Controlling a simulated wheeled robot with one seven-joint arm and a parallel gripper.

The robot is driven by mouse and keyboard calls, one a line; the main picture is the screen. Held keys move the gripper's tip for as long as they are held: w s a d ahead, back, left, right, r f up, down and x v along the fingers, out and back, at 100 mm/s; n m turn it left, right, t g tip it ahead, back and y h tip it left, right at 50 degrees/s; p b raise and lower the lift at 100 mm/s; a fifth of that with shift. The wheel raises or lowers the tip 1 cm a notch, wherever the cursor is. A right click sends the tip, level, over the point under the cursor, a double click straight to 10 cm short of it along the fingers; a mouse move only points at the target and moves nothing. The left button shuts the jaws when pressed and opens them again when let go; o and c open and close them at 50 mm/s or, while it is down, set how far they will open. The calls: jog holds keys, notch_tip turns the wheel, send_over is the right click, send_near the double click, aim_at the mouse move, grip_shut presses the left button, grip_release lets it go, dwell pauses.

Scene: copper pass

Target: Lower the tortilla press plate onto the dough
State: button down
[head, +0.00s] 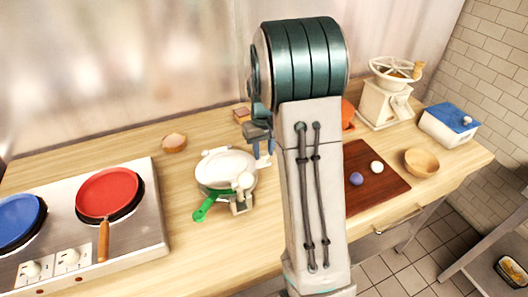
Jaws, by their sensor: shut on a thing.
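The tortilla press (201,188) stands on the wooden counter left of my arm. Its round white plate (226,163) lies over the press base, close to level, and a green handle (208,206) sticks out toward the front left. No dough shows between plate and base; it is hidden or too small to tell. My gripper (263,161) points down at the right edge of the plate, partly behind my arm. It is shut on the plate's edge, though the exact contact is hard to see.
Left is a stove with a red pan (107,194) and a blue pan (18,221). Right of my arm are a brown board (376,186) with two balls, a wooden bowl (420,162), a grinder (386,103) and a blue-lidded box (447,128).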

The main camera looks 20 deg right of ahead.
jog(key=shift+w+r, duration=0.35)
jog(key=shift+r, duration=0.2)
jog(key=c, duration=1.1)
grip_release()
jog(key=shift+f, duration=0.15)
jog(key=shift+o, duration=0.2)
notch_tip(320, 180, up, 14)
jog(key=b, duration=0.2)
jog(key=shift+f, duration=0.1)
